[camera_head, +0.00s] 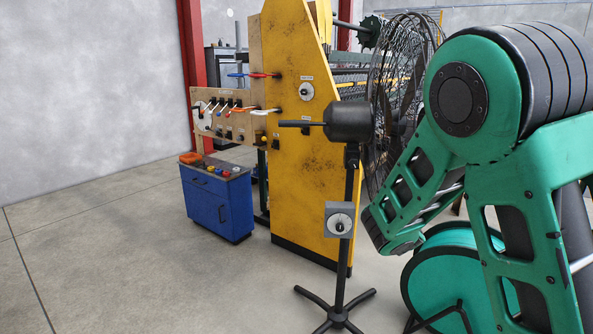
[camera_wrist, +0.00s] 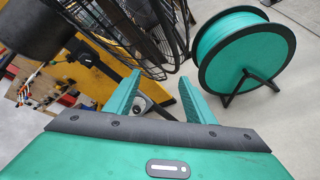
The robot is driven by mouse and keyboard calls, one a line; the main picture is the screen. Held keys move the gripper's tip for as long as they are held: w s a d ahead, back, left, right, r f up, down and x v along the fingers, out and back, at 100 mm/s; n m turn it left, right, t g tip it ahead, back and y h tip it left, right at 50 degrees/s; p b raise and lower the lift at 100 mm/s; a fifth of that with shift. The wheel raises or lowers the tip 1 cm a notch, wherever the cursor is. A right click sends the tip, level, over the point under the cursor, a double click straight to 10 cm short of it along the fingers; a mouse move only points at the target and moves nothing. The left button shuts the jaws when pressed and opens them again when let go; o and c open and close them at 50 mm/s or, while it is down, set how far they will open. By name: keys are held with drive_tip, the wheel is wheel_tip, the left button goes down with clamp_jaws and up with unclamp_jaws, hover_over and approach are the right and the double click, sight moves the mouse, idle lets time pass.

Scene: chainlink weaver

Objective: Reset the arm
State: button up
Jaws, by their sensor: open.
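My arm, green with black joints, fills the right of the head view and is bent at a large elbow. My gripper (camera_wrist: 156,97) shows in the wrist view with its two green fingers spread apart and nothing between them. In the head view the gripper itself cannot be made out. Beyond the fingers in the wrist view is the black wire cage of a standing fan (camera_wrist: 140,35). The same fan (camera_head: 350,122) stands in front of my arm in the head view. Whether the arm touches the fan cannot be told.
A yellow machine (camera_head: 300,140) with levers stands behind the fan, with a blue cabinet (camera_head: 217,203) at its left. A green reel (camera_head: 440,275) stands on the floor by my arm and shows in the wrist view too (camera_wrist: 245,50). The floor (camera_head: 120,260) at left is clear.

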drive_tip(key=s+d+f+m+g+y, duration=0.1)
drive_tip(key=s+d+m+g, duration=0.1)
drive_tip(key=s+m, duration=0.4)
drive_tip(key=s+d+m+g+y, duration=0.1)
drive_tip(key=s+d+m+g, duration=0.15)
drive_tip(key=s+m, duration=0.35)
drive_tip(key=s+a+r+m+g+y, duration=0.1)
drive_tip(key=s+a+m+g+y, duration=0.15)
drive_tip(key=s+m, duration=0.45)
drive_tip(key=s+a+r+m+g+y, duration=0.1)
drive_tip(key=s+a+r+m, duration=0.2)
drive_tip(key=s, duration=0.9)
drive_tip(key=s+d+f+m+g, duration=0.1)
drive_tip(key=s+d+m+g, duration=0.1)
drive_tip(key=s+d, duration=0.3)
drive_tip(key=s+d+f+m+g, duration=0.2)
drive_tip(key=s+d, duration=0.4)
drive_tip(key=s, duration=0.5)
drive_tip(key=m+g, duration=0.1)
drive_tip(key=m, duration=0.1)
drive_tip(key=shift+f+m, duration=0.15)
drive_tip(key=shift+m, duration=0.25)
drive_tip(key=shift+w, duration=0.1)
drive_tip(key=shift+w+f, duration=0.25)
drive_tip(key=shift+w, duration=0.4)
